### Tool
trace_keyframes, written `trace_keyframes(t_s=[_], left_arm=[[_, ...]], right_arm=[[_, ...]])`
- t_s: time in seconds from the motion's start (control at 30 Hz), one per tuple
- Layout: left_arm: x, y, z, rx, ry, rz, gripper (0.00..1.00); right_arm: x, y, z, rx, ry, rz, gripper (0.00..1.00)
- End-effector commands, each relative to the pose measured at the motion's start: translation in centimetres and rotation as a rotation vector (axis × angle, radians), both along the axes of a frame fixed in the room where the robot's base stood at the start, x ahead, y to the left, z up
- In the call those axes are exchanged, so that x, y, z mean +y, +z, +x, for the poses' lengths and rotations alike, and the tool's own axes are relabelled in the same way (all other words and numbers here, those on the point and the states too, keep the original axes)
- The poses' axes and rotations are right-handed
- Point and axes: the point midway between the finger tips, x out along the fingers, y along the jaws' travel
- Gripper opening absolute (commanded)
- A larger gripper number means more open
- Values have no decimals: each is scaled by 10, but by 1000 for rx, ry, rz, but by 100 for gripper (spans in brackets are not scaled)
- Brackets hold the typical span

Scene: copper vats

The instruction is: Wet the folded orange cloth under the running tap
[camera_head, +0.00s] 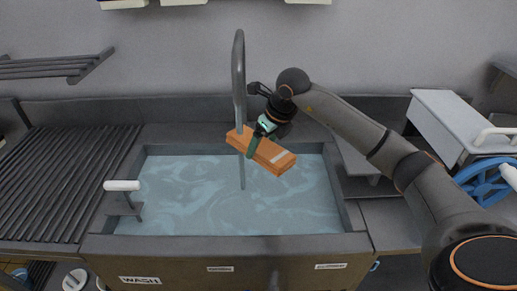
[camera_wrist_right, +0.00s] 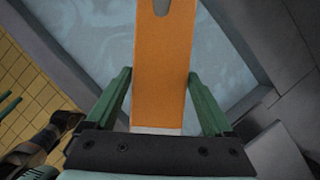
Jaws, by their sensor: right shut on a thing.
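The folded orange cloth (camera_head: 272,157) is a flat block with a pale band, held over the sink (camera_head: 132,190). My right gripper (camera_head: 256,140) is shut on it; in the right wrist view the cloth (camera_wrist_right: 163,75) lies between the green fingers (camera_wrist_right: 160,102). The grey tap (camera_head: 239,75) arches down at the cloth's left end, and a thin stream (camera_head: 242,175) shows below the cloth. A grey-white notch shows at the cloth's far end in the wrist view. I cannot tell exactly where the water meets the cloth. My left gripper is not in view.
The sink holds pale blue water (camera_head: 200,200). A white-handled lever (camera_head: 122,186) stands at its left rim. A ribbed drainboard (camera_head: 60,180) lies left. A grey-white box (camera_head: 455,125) and a blue wheel (camera_head: 486,182) are at right.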

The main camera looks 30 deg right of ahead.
Motion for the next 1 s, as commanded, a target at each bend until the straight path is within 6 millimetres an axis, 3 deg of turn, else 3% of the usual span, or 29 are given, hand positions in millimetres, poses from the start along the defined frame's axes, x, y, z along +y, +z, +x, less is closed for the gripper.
trace_keyframes(t_s=[0.33,1.0], left_arm=[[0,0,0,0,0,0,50],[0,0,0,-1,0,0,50]], right_arm=[[-5,1,3,-2,1,0,17],[5,1,-3,-2,0,0,17]])
